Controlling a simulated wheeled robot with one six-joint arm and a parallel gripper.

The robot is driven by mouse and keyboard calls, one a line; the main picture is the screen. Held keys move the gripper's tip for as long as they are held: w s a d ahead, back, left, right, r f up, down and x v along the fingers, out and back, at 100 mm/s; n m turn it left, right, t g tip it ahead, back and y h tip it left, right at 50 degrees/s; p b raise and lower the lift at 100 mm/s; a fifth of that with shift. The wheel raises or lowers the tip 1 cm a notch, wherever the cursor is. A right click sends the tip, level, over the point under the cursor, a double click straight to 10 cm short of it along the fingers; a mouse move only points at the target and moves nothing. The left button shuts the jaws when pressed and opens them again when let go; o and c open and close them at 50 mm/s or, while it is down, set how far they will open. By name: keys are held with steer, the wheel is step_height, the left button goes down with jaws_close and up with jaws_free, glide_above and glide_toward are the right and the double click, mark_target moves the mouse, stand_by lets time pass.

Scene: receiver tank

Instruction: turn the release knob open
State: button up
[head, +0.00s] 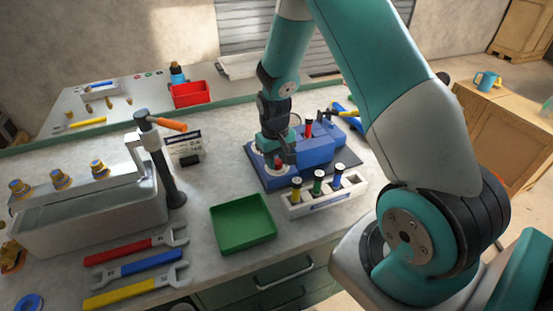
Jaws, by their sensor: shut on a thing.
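A blue device (316,151), which I take to be the receiver tank, lies on a dark mat on the grey bench. At its left end, a small red part shows below my gripper (279,160), against a white round face; I take it to be the release knob (277,165). My gripper points down and is shut on this knob. The fingers hide most of the knob, so its turned angle cannot be read. A second red-topped part (309,128) stands upright behind, to the right.
A white rack (325,198) with several colour-topped plugs stands close in front of the device. A green tray (243,222) is at front left. Several wrenches (137,265) lie further left, beside a metal box (85,215) and a dark post with an orange handle (172,175).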

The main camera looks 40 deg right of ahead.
steer(key=shift+n, duration=0.3)
steer(key=o, duration=0.9)
steer(key=shift+o, duration=0.2)
steer(key=shift+r, duration=0.15)
step_height(320, 180, up, 17)
steer(key=b, duration=0.2)
steer(key=shift+a, duration=0.3)
steer(key=shift+r, duration=0.1)
